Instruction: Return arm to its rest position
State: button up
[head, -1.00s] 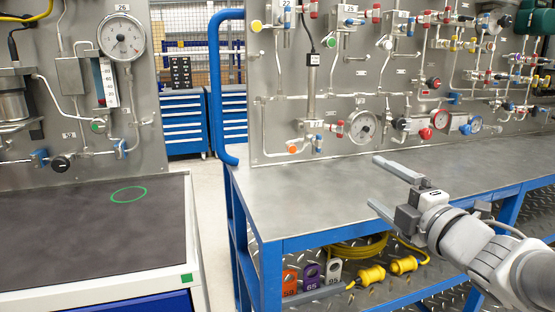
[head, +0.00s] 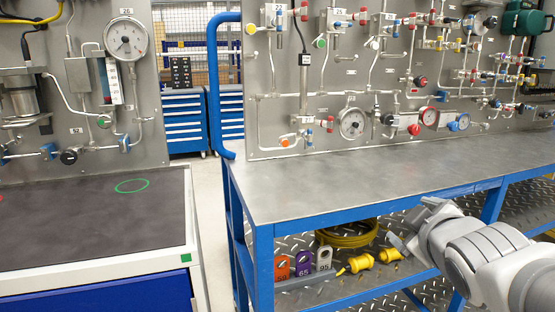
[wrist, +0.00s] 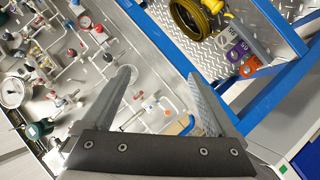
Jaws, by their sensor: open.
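My gripper (head: 410,226) is in the lower right of the head view, at the end of my grey arm, in front of the blue bench's front edge. It is partly turned away there, so its fingers show only in part. In the wrist view my gripper (wrist: 160,92) has its two fingers spread wide apart with nothing held between them. The metal workbench (head: 330,182) with a blue frame lies behind it.
A gauge panel (head: 290,110) with pipes, valves and dials stands behind the bench. The lower shelf holds a yellow cable (head: 348,234), yellow connectors (head: 360,263) and numbered tags (head: 303,262). A dark-topped cabinet (head: 90,220) stands left across a floor gap. The bench top is clear.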

jog(key=s+a+f+m+g+y, duration=0.1)
jog(key=s+a+f+m+g, duration=0.35)
jog(key=s, duration=0.35)
jog(key=s+a+f+m+g+y, duration=0.1)
jog(key=s+a+f+m+g, duration=0.3)
jog(key=s, duration=0.3)
notch_tip(320, 180, up, 24)
jog(key=p, duration=2.3)
jog(key=shift+a+f+t, duration=0.15)
jog(key=shift+a+t, duration=0.1)
jog(key=shift+t, duration=0.2)
